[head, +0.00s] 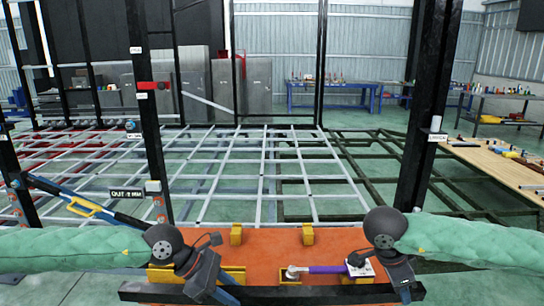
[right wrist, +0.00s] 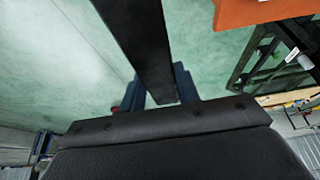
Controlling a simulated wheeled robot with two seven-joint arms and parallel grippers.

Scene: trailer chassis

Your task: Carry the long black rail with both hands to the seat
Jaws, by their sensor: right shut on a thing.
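The long black rail (head: 310,296) lies level across the bottom of the head view, in front of the orange table (head: 275,246). My right gripper (head: 405,294) is at its right end. In the right wrist view the rail (right wrist: 150,45) runs between the blue fingers (right wrist: 162,88), which are shut on it. My left gripper (head: 226,290) is at the rail's left part, pointing down; its fingertips are largely hidden, so its grip cannot be made out. Yellow brackets (head: 308,235) stand on the orange table; which part is the seat is not clear.
A purple-handled tool (head: 326,269) lies on the orange table between my arms. Black posts (head: 425,100) stand beyond it on both sides. A blue bar with a yellow handle (head: 84,206) is at left. A wooden bench (head: 495,170) is at right; metal frames (head: 225,170) lie behind.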

